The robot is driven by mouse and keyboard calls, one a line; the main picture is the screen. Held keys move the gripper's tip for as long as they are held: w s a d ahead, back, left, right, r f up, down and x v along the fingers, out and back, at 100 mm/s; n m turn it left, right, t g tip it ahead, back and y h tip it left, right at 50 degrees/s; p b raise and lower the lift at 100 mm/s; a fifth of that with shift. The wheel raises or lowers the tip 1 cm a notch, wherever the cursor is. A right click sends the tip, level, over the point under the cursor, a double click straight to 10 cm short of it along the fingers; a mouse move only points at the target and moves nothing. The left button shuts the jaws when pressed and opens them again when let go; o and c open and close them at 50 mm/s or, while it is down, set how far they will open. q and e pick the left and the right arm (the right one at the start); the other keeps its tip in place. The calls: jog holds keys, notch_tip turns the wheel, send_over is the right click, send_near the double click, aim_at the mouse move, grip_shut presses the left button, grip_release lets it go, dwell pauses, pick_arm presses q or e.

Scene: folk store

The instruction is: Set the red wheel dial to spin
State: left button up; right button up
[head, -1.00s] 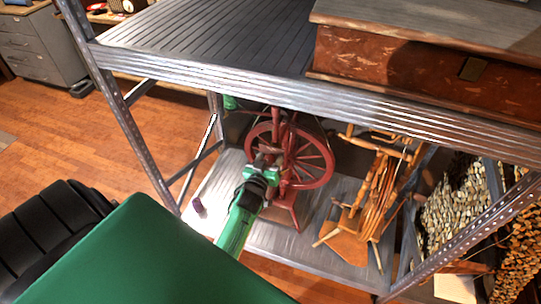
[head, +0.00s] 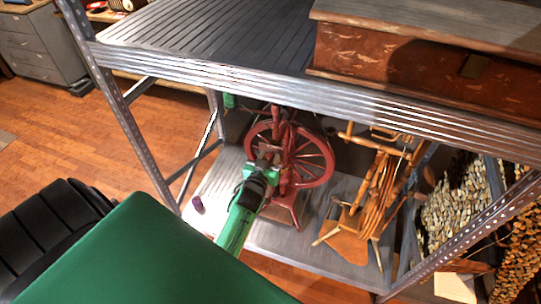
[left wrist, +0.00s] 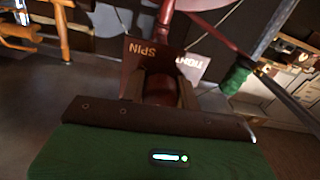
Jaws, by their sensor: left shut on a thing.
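A dark red spinning wheel (head: 318,160) with a spoked rim stands upright on the lower shelf in the head view. My left gripper (head: 263,164) reaches in to its near left side. In the left wrist view my left gripper (left wrist: 160,88) is shut on a dark red rounded part, the red wheel dial (left wrist: 160,92), between its fingers. Behind it is a dark red plate (left wrist: 134,62) lettered SPIN, upside down in the picture. A paler plate (left wrist: 190,67) beside it bears another word, partly hidden by the finger. My right gripper is in neither view.
A metal shelf board (head: 200,75) runs above the wheel, with an upright post (head: 125,125) at the left. A wooden spinning wheel (head: 372,195) stands close on the right. A small purple cylinder (head: 197,205) stands on the lower shelf (head: 285,240) at the left.

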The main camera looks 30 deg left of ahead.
pick_arm(q)
jog(key=m+b, duration=0.1)
jog(key=m, duration=0.2)
jog(key=shift+m, duration=0.3)
jog(key=m, duration=0.2)
jog(key=shift+f+m, duration=0.1)
jog(key=shift+m, duration=0.2)
jog(key=m+b, duration=0.1)
jog(key=m, duration=0.3)
jog(key=shift+m+b, duration=0.3)
jog(key=shift+b, duration=0.1)
jog(key=m+b, duration=0.1)
jog(key=m, duration=0.5)
jog(key=shift+b, duration=0.3)
jog(key=m, duration=0.4)
jog(key=shift+m+b, duration=0.35)
jog(key=shift+m, duration=0.45)
jog(key=o, duration=1)
